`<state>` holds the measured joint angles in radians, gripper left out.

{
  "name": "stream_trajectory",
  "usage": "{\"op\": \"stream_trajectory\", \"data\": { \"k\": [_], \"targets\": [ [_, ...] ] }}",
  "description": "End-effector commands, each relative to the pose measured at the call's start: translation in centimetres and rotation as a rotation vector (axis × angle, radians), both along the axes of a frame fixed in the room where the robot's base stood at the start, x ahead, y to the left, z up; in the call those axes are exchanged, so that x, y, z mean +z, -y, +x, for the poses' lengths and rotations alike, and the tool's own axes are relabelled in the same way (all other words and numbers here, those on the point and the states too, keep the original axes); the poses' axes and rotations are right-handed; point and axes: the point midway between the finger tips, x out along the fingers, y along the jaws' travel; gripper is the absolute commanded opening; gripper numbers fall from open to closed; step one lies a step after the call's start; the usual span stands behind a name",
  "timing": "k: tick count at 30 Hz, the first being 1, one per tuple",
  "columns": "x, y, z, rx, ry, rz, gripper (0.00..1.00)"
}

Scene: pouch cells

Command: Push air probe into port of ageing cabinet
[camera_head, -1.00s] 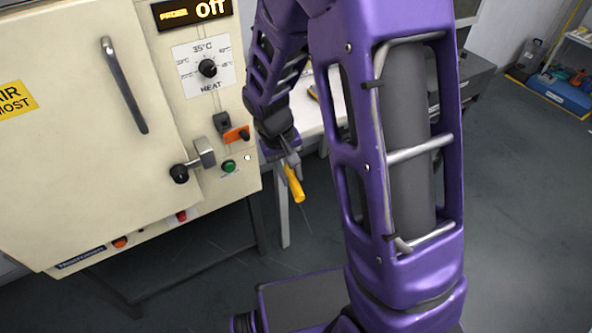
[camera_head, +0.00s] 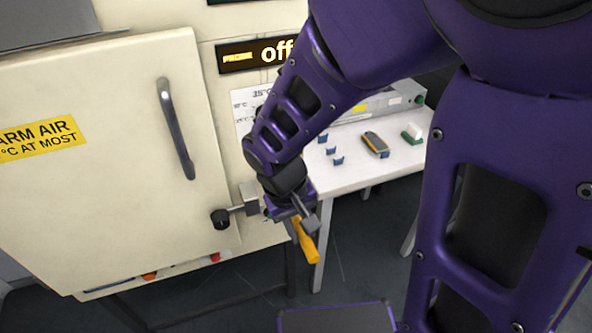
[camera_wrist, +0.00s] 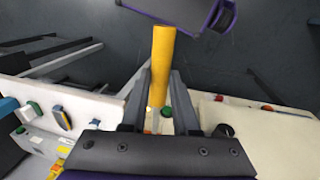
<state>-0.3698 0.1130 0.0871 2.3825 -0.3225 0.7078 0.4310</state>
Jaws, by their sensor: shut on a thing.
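The air probe (camera_head: 307,243) shows as a yellow rod, tilted downward below my wrist. My gripper (camera_head: 300,216) is shut on it. In the wrist view the probe (camera_wrist: 163,55) stands out from between the two dark fingers of my gripper (camera_wrist: 161,85), its far end over the floor. The ageing cabinet (camera_head: 110,190) is the cream box at left, with its door shut. My gripper is just right of its lower right corner, apart from the door. The port cannot be made out; my arm covers part of the cabinet's control panel.
The door handle (camera_head: 176,130) and a black-knobbed latch (camera_head: 222,218) stick out near my wrist. A white table (camera_head: 350,180) behind holds a grey-and-yellow handheld device (camera_head: 375,144) and small blue clips (camera_head: 333,151). Dark floor is open below the probe.

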Motion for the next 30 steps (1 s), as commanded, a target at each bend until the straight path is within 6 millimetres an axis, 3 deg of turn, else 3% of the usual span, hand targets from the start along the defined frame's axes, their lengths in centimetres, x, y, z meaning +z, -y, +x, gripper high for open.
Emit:
{"op": "stream_trajectory", "data": {
  "k": [17, 30],
  "targets": [
    [0.0, 0.0, -0.1, 0.002, 0.0, 0.001, 0.0],
    [0.0, -1.0, 3.3, 0.002, -0.001, 0.0, 0.0]
  ]
}}
